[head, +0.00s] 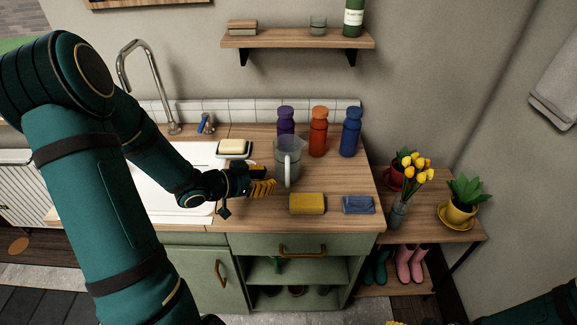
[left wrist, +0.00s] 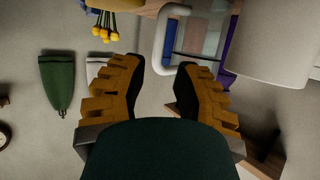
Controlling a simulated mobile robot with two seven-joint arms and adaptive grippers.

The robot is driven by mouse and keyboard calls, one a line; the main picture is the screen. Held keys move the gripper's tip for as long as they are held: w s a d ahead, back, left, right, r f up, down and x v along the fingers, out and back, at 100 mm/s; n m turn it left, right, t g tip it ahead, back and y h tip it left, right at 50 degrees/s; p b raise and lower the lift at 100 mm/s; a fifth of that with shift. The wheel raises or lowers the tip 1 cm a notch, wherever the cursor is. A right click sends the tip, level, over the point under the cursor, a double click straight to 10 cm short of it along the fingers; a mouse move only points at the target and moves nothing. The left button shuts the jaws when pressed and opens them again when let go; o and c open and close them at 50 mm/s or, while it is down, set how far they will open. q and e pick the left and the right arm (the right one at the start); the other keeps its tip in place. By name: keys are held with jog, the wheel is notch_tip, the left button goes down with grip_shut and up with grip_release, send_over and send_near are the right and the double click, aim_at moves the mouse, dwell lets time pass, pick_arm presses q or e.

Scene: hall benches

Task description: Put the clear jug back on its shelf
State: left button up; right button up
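The clear jug (head: 287,158) stands upright on the wooden counter, its pale handle facing the front. My left gripper (head: 263,187) is just left of and in front of the jug, low over the counter near the sink. In the left wrist view the fingers (left wrist: 160,68) are spread with nothing between them, and the jug (left wrist: 200,38) with its white handle shows beyond the fingertips. A wooden wall shelf (head: 270,40) hangs above the counter. Only a yellow edge of my right gripper (head: 396,323) shows at the bottom of the head view; its opening is hidden.
Purple (head: 286,122), orange (head: 318,135) and blue (head: 351,135) bottles stand close behind and right of the jug. The wall shelf holds a green bottle (head: 354,18), a glass (head: 318,24) and blocks (head: 242,27).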

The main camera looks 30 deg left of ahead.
aim_at(288, 187)
pick_arm(q)
jog(key=b+x, duration=0.2)
jog(key=x, duration=0.5)
jog(key=shift+w+d, duration=0.25)
jog(key=shift+w, duration=0.05)
jog(key=shift+r, duration=0.1)
grip_shut()
